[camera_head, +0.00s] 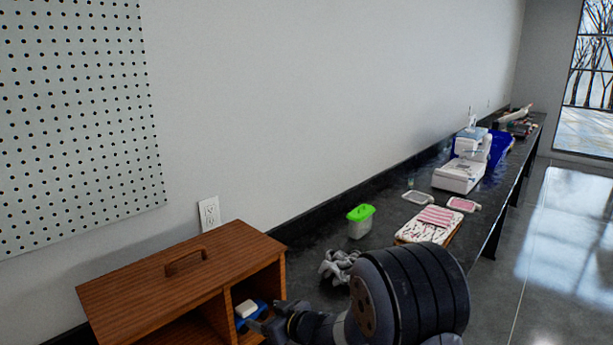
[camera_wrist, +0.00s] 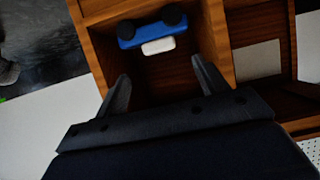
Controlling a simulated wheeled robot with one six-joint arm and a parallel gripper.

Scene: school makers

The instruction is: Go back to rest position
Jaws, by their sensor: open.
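My gripper (camera_wrist: 160,92) is open and empty in the wrist view, its two fingers apart at the mouth of a compartment of the wooden cabinet (camera_wrist: 215,50). A blue object with dark round parts (camera_wrist: 150,32) and a white block (camera_wrist: 158,46) sit inside that compartment, beyond the fingertips and apart from them. In the head view my gripper (camera_head: 262,325) is at the right opening of the wooden cabinet (camera_head: 185,275), partly hidden by my arm. The blue object (camera_head: 257,308) and white block (camera_head: 246,308) show just behind it.
On the dark counter (camera_head: 318,235) right of the cabinet stand a green-lidded container (camera_head: 360,221), a grey object (camera_head: 338,266), a pink-and-white stack (camera_head: 430,224), a white machine (camera_head: 460,175) and a blue bin (camera_head: 499,147). A wall with a pegboard (camera_head: 75,120) is behind. Open floor (camera_head: 560,240) lies right.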

